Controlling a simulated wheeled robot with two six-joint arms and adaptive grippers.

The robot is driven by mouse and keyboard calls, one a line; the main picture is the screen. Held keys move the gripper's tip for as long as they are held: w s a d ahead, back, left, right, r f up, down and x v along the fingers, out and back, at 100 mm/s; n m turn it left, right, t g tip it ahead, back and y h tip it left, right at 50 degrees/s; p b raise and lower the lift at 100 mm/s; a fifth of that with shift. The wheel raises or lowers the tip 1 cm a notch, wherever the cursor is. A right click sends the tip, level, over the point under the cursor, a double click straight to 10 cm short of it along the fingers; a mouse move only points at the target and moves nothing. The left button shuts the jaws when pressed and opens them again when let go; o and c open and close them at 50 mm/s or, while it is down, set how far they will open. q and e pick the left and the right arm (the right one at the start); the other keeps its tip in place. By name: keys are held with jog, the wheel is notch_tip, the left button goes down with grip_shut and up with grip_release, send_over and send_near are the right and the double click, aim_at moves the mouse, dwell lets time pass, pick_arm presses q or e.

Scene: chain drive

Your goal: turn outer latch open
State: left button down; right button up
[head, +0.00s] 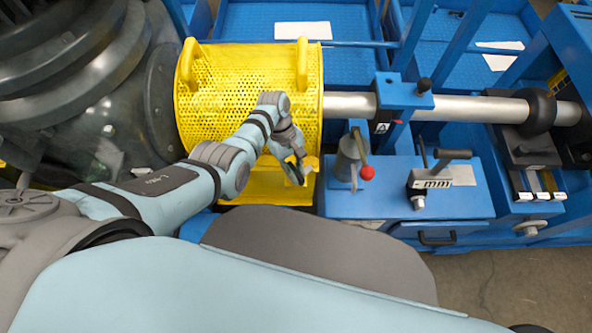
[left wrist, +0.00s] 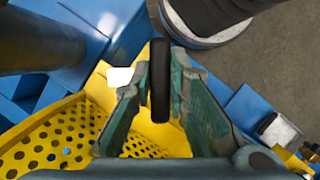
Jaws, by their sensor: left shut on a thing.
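The yellow perforated guard (head: 225,90) stands around the shaft, and its holed wall (left wrist: 45,150) fills the lower left of the left wrist view. My left gripper (head: 297,172) is at the guard's lower right front corner. In the left wrist view my left gripper (left wrist: 160,95) is shut on a black, upright, rounded bar, which I take to be the outer latch (left wrist: 160,75). A yellow plate lies behind the bar. In the head view the latch is hidden by the gripper. My right gripper is not in view.
A grey can with a red knob (head: 368,173) stands close right of my left gripper on the blue bench (head: 470,200). A grey tool with a black handle (head: 432,180) is farther right. The silver shaft (head: 470,108) runs right from the guard. A dark motor (head: 80,80) is left.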

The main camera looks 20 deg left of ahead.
pick_arm(q)
jog(key=m+g+y+b, duration=0.1)
jog(key=m+b, duration=0.1)
jog(key=m, duration=0.2)
jog(key=shift+f+m, duration=0.1)
jog(key=shift+m, duration=0.2)
jog(key=shift+m+y+b, duration=0.55)
jog(key=shift+m+y, duration=0.15)
jog(key=shift+m, duration=0.7)
jog(key=c, duration=1.6)
grip_release()
jog(key=shift+o, duration=0.2)
jog(key=v, duration=1.2)
jog(key=shift+w+g, duration=0.3)
jog(key=shift+w, duration=0.05)
jog(key=shift+d, duration=0.1)
